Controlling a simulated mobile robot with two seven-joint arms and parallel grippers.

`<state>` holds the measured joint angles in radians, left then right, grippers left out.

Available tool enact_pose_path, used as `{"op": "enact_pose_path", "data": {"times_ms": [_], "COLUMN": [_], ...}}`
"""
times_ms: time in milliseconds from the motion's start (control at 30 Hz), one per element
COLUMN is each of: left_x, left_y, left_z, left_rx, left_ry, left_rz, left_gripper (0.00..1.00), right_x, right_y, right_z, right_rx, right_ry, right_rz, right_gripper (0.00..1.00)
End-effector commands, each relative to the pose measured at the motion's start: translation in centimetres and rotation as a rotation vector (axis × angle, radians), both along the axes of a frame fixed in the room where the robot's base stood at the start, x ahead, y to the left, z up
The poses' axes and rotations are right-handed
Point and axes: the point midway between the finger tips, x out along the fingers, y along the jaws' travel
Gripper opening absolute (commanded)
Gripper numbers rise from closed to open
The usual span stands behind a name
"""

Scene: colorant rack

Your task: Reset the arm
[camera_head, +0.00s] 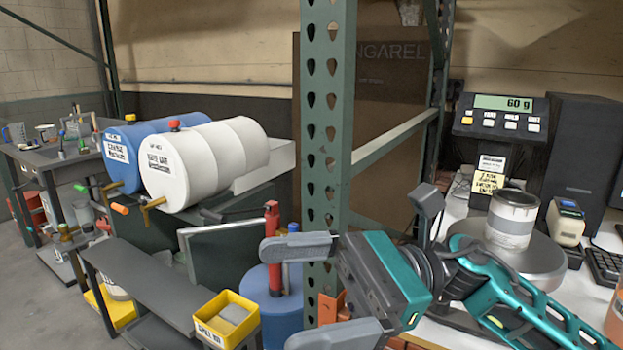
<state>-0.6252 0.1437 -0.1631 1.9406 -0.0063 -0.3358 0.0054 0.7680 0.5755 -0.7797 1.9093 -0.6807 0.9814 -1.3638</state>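My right gripper (281,295) comes in from the right side of the view on a teal and dark grey arm. Its two grey fingers point left and stand wide apart, with nothing held between them. It hangs in front of the green rack post (327,130), and a blue drum with a red pump (272,250) shows behind the fingers. Whether the gripper touches the post cannot be told. My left gripper is not in view.
A scale (545,262) reading 60 g holds a paint can (511,218) on the right bench, behind my arm. White (240,150) and blue (118,150) barrels lie on a stand at left. A yellow bin (226,318) sits at front. Floor shows at far left.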

Motion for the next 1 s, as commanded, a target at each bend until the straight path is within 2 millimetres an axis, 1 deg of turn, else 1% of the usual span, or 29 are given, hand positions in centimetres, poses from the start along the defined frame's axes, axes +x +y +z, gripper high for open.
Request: {"op": "enact_pose_path", "data": {"times_ms": [33, 167, 200, 267, 300, 367, 400, 467, 500, 567, 600, 667, 700, 767, 800, 833, 900, 1000], "left_x": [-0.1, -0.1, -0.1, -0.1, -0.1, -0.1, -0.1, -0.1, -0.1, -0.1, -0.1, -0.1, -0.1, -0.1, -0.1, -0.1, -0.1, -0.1], "left_y": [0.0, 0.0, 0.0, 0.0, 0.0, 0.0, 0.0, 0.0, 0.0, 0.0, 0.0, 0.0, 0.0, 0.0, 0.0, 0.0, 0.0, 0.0], "left_z": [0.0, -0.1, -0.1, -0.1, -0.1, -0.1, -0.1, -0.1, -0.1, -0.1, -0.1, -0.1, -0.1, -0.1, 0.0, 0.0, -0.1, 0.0], "left_rx": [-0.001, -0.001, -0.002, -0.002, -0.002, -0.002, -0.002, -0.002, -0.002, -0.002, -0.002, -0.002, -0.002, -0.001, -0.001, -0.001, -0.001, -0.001], "left_ry": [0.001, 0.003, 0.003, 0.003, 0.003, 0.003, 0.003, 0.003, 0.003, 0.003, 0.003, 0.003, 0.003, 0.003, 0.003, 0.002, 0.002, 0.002], "left_rz": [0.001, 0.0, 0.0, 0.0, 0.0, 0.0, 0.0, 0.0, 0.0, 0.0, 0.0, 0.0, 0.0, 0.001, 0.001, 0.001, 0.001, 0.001], "left_gripper": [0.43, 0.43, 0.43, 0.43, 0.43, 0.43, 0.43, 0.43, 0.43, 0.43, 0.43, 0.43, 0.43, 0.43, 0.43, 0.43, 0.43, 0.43], "right_x": [0.8, 3.8, 4.9, 6.5, 7.5, 8.8, 9.6, 10.3, 10.6, 10.5, 10.0, 8.8, 7.8, 5.8, 4.4, 3.3, 0.9, -1.8], "right_y": [0.2, -0.5, -1.0, -1.9, -2.7, -4.0, -5.0, -6.5, -7.6, -9.3, -10.5, -12.1, -13.2, -14.6, -15.4, -15.9, -16.9, -17.9], "right_z": [-0.2, -1.1, -1.8, -3.2, -4.5, -6.9, -8.7, -11.9, -14.3, -18.2, -21.0, -25.1, -27.8, -31.4, -33.5, -35.0, -37.8, -40.4], "right_rx": [0.059, 0.201, 0.248, 0.322, 0.374, 0.457, 0.516, 0.611, 0.68, 0.795, 0.88, 1.016, 1.111, 1.255, 1.35, -1.38, -1.378, -1.378], "right_ry": [0.18, 0.643, 0.788, 1.008, 1.155, 1.376, 1.523, 1.742, 1.885, 2.097, 2.233, 2.429, 2.545, 2.695, 2.78, -2.759, -2.585, -2.411], "right_rz": [-0.039, -0.126, -0.147, -0.177, -0.195, -0.218, -0.23, -0.247, -0.259, -0.272, -0.279, -0.287, -0.292, -0.298, -0.301, 0.296, 0.272, 0.251], "right_gripper": [1.0, 1.0, 1.0, 1.0, 1.0, 1.0, 1.0, 1.0, 1.0, 1.0, 1.0, 1.0, 1.0, 1.0, 1.0, 1.0, 1.0, 1.0]}}
